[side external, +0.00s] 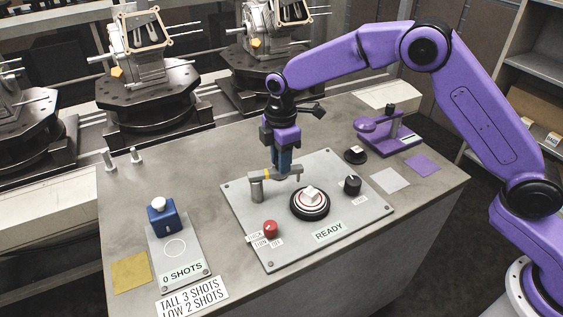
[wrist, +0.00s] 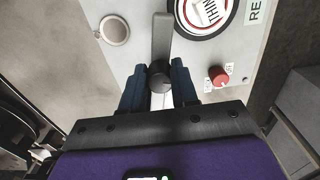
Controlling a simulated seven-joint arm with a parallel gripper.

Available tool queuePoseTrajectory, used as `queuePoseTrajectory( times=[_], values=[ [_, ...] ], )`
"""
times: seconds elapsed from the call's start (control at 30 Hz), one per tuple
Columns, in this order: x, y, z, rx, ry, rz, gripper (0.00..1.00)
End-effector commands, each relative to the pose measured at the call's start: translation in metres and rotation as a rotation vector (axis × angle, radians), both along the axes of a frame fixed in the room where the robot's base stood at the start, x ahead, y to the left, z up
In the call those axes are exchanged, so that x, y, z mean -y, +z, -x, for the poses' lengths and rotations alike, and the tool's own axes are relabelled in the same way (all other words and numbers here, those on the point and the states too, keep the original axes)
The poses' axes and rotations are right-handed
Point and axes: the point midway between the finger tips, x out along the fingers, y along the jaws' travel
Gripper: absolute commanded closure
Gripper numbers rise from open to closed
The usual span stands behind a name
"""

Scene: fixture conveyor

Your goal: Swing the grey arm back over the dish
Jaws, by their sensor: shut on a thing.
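The grey arm (side external: 270,174) is a short bar at the post (side external: 257,189) on the light panel. It shows in the wrist view as a bar (wrist: 162,38) with a dark round knob (wrist: 160,77). My gripper (side external: 284,170) points down behind the dish; in the wrist view its blue fingers (wrist: 159,88) are shut on the knob, on both sides of it. The dish (side external: 309,210) is black and round with a red ring, and a white block (side external: 309,194) lies on it. In the wrist view the bar passes beside the dish (wrist: 180,20), not over it.
A red knob (side external: 270,229) is near the panel's front left and a black knob (side external: 352,186) at its right. A READY label (side external: 328,232) is in front. A blue box (side external: 162,216) stands left; a purple stand (side external: 385,131) is at the back right.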

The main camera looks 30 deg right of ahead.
Motion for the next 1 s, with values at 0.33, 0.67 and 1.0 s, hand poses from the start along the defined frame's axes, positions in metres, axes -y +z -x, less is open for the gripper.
queuePoseTrajectory(
  times=[0.33, 0.67, 1.0],
  values=[
    [0.001, 0.001, -0.021, 0.003, 0.328, -0.001, 1.00],
    [-0.003, 0.001, -0.037, 0.002, 0.602, -0.002, 1.00],
    [-0.007, 0.001, -0.046, 0.004, 0.765, -0.002, 1.00]
  ],
)
